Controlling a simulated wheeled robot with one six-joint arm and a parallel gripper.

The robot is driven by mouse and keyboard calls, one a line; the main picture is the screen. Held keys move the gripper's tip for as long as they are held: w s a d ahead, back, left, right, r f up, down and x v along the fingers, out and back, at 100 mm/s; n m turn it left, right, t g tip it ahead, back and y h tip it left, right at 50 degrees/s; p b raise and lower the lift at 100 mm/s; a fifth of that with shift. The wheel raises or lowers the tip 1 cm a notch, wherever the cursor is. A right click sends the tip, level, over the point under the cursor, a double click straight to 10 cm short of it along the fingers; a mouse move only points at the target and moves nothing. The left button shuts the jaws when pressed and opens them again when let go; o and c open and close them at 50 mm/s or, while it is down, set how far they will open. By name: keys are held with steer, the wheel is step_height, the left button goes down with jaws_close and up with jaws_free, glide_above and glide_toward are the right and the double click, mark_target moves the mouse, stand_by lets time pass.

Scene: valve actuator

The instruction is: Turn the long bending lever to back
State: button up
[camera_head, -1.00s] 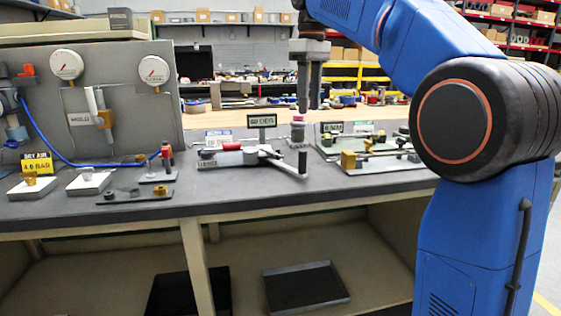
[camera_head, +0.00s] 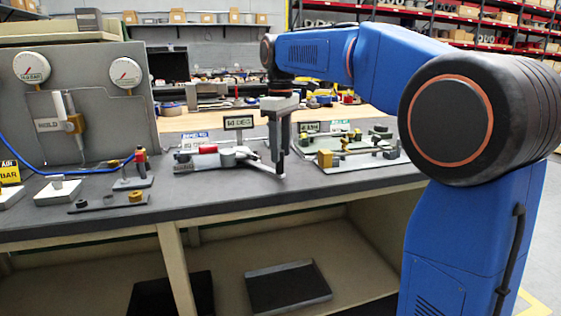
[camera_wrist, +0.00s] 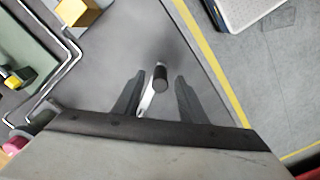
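The bending lever (camera_head: 262,163) is a silver arm reaching right from the grey bender (camera_head: 205,161) with its red part, on the bench. Its upright black grip (camera_wrist: 160,80) shows in the wrist view at the end of a pale bar. In the head view my gripper's fingers hide the grip. My gripper (camera_head: 281,170) points down over the lever's outer end. In the wrist view my gripper (camera_wrist: 159,75) is open, with one finger on each side of the grip and visible gaps between.
A sign reading 60 DEG (camera_head: 239,123) stands behind the bender, with a blue-and-white sign (camera_head: 194,137) to its left. A fixture with yellow and dark parts (camera_head: 345,157) is to the right.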

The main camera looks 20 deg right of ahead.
mark_target(281, 173)
steer(key=shift+f, duration=1.95)
jaws_close()
